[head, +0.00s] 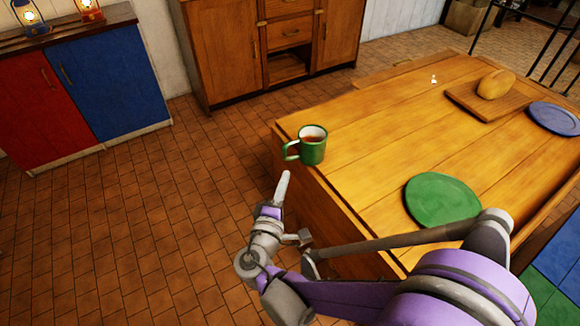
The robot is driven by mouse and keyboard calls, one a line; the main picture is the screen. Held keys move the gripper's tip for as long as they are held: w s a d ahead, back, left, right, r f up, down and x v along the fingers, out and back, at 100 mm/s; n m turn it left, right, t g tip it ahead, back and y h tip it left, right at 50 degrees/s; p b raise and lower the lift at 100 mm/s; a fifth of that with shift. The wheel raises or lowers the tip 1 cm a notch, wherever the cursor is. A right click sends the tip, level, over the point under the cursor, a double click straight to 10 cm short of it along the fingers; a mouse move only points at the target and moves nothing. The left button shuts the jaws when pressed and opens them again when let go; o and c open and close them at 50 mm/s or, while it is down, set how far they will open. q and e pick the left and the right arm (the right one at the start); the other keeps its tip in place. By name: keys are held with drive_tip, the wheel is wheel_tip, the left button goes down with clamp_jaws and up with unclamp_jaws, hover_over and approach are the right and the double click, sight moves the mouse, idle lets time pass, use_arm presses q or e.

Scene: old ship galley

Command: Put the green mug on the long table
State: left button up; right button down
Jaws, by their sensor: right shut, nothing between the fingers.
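The green mug (314,151) stands upright on the long wooden table (375,139), close to its left edge near the far left corner. It holds a reddish-brown liquid, and its handle points left, toward the table edge. My right gripper (283,178) is shut and empty. In the picture it is just below and left of the mug, apart from it, beside the table's left edge. My left gripper is not in view.
A green plate (441,200) lies on the table's near part. A bread loaf (496,84) on a cutting board (459,96) and a blue plate (555,119) lie farther right. A wooden cabinet (225,45) and red-and-blue cupboards (112,85) stand behind open tiled floor.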

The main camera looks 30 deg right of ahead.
sight(323, 150)
drive_tip(key=b+x, duration=0.1)
drive_tip(key=x, duration=0.8)
drive_tip(key=shift+d, duration=0.25)
drive_tip(key=d, duration=0.6)
drive_tip(key=w+d+p, duration=0.1)
drive_tip(key=d, duration=0.3)
drive_tip(key=shift+d, duration=0.1)
drive_tip(key=shift+s, duration=0.1)
